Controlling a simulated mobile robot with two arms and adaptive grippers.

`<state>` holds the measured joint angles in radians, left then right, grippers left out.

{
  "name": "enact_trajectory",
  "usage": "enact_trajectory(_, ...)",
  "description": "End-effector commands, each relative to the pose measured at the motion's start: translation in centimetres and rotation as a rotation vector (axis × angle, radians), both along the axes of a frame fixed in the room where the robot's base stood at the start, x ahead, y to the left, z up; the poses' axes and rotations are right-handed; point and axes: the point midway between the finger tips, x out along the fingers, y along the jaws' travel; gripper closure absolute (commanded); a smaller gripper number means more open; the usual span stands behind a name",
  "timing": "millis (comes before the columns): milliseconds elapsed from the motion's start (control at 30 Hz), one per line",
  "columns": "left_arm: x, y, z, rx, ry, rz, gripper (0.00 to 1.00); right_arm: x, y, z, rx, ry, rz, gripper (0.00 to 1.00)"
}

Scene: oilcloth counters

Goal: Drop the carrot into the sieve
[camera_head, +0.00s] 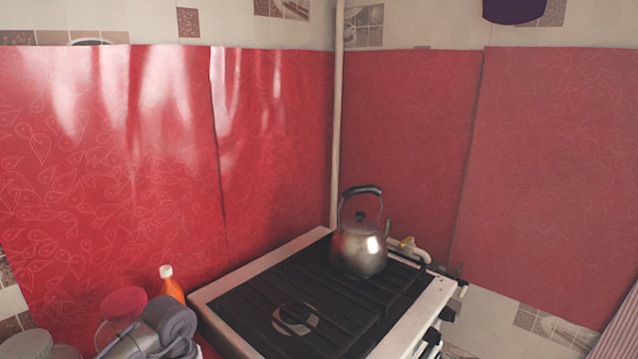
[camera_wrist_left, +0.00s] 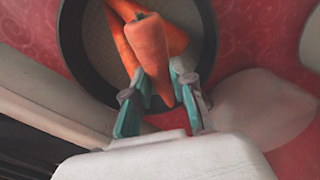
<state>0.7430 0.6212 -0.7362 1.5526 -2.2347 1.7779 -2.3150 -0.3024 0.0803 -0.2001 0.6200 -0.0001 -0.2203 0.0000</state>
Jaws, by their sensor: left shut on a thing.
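An orange carrot (camera_wrist_left: 150,50) is between the fingers of my left gripper (camera_wrist_left: 160,97) in the left wrist view, and the gripper is shut on it. The carrot's narrow end is between the fingers and its thick end points away from them. Behind it is a round vessel (camera_wrist_left: 210,45) with a dark rim and a greyish bottom; I cannot tell whether it is the sieve. More carrot (camera_wrist_left: 177,40) shows inside it. In the head view my left arm is at the lower left and its fingertips are hidden. My right gripper is not in view.
A stove (camera_head: 230,335) with a metal kettle (camera_head: 358,250) stands right of my left arm. An orange bottle (camera_head: 171,288) with a white cap and a red round item (camera_head: 124,302) are close by the arm. Red oilcloth (camera_head: 275,150) covers the walls behind.

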Motion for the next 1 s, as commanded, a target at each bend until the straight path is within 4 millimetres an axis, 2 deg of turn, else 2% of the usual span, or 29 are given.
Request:
enact_trajectory(133,0.0,0.0,0.0,0.0,0.0,0.0,1.0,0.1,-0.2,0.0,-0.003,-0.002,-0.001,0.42)
enact_trajectory(167,0.0,0.0,0.0,0.0,0.0,0.0,0.71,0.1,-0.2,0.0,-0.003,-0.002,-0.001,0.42)
enact_trajectory(300,0.0,0.0,0.0,0.0,0.0,0.0,0.48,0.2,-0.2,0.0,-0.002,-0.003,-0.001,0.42)
enact_trajectory(667,0.1,0.0,0.4,0.0,-0.002,0.0,0.47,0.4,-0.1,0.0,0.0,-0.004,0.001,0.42)
enact_trajectory(833,0.2,0.1,2.7,0.001,-0.006,0.0,0.47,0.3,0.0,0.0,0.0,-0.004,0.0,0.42)
enact_trajectory(1000,0.1,0.1,6.4,0.001,-0.006,0.0,0.47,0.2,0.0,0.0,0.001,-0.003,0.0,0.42)
